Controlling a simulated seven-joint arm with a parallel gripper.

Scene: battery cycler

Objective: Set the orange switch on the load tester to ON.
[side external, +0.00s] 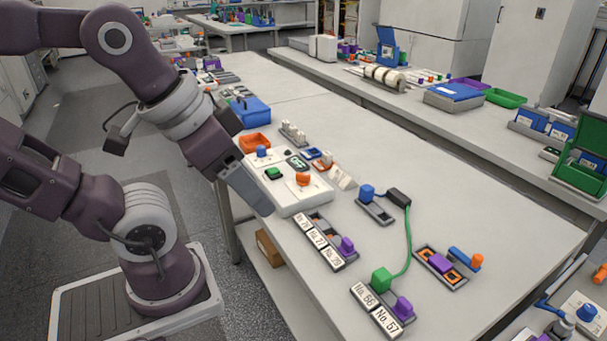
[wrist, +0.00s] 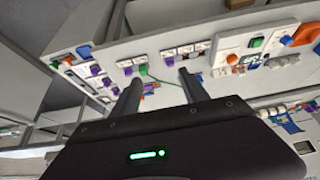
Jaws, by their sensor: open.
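The load tester (side external: 287,199) is a white box near the left edge of the bench in the side view. Its top carries an orange switch (side external: 302,179), a green button (side external: 274,173) and a blue knob (side external: 262,151). Whether the switch is at ON is too small to read. My gripper (side external: 264,209) is beside the tester's left front edge in the side view, apart from the switch. In the wrist view my gripper (wrist: 160,76) is open with nothing between its fingers.
An orange bin (side external: 255,143) and blue box (side external: 250,112) stand behind the tester. Labelled modules with a purple block (side external: 347,246) lie in front. A green cable (side external: 408,245) runs across the bench to the right.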

